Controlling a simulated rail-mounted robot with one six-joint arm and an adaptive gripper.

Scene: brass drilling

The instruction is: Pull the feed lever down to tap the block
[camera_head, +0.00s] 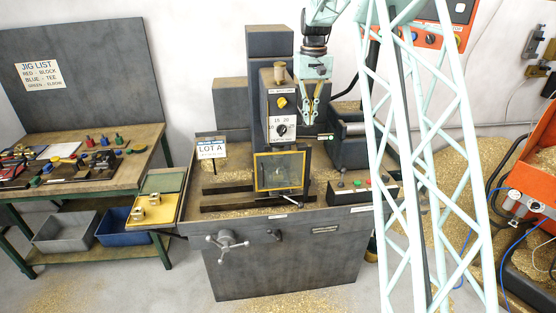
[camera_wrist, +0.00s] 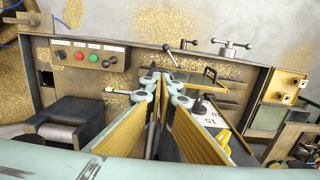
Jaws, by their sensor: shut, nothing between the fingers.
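The drilling machine head (camera_head: 279,105) stands in the middle of the head view, with a dial and black knob on its front. My gripper (camera_head: 309,122) points down close beside its right side. In the wrist view my gripper (camera_wrist: 160,76) has its fingers together with nothing between them. The block is hard to make out behind the yellow-framed guard (camera_head: 256,172).
A control box (camera_head: 362,187) with coloured buttons sits at the bench's right front. A LOT A sign (camera_head: 211,148) stands left of the machine. A yellow tray (camera_head: 157,213) hangs at the bench's left side. A pale lattice column (camera_head: 391,215) of mine covers the right side.

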